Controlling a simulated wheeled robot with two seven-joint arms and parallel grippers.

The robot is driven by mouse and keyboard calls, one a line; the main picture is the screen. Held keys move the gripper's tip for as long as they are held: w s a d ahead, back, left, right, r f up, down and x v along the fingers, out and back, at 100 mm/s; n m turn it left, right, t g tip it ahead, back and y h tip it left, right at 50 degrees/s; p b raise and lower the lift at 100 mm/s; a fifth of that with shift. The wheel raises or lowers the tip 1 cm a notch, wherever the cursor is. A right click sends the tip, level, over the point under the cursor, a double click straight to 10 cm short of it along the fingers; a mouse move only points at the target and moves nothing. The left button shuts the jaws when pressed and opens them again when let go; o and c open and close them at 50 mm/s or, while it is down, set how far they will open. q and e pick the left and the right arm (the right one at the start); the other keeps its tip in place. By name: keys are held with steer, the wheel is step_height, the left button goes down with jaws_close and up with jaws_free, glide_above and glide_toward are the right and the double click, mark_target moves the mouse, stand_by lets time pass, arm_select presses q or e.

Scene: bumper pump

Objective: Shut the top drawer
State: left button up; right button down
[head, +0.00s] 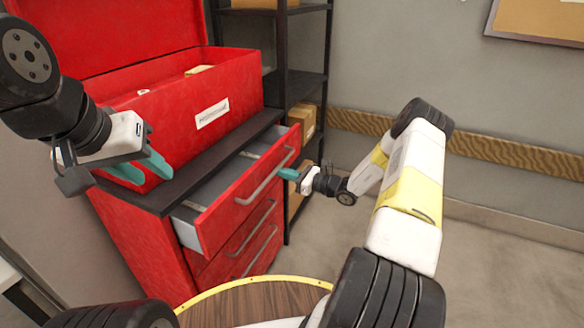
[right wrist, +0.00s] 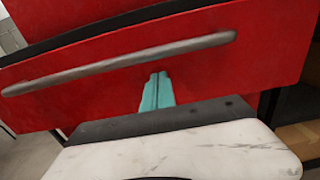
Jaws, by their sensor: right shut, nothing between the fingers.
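The top drawer (head: 215,208) of the red cabinet stands pulled out, with its grey inside showing behind the red front. Its long metal handle (head: 268,176) runs along the front and also crosses the right wrist view (right wrist: 120,65). My right gripper (head: 287,173) is shut and empty at the right part of the drawer front. In the right wrist view its teal fingertips (right wrist: 158,77) are together just below the handle, against or very close to the red front; contact is unclear. My left gripper (head: 143,170) is open and empty, in front of the red chest at the left.
An open red chest (head: 245,92) with a white label sits on the cabinet's dark top. More closed drawers (head: 236,240) lie below. A black shelf (head: 297,60) with boxes stands right of the cabinet. The floor (head: 490,265) at the right is clear.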

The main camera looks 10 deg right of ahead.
steer(key=x, duration=0.8)
steer(key=shift+w+a, duration=0.2)
steer(key=shift+a, duration=0.1)
steer(key=shift+w+a+r, duration=0.1)
steer(key=shift+w+a, duration=0.1)
steer(key=shift+a, duration=0.1)
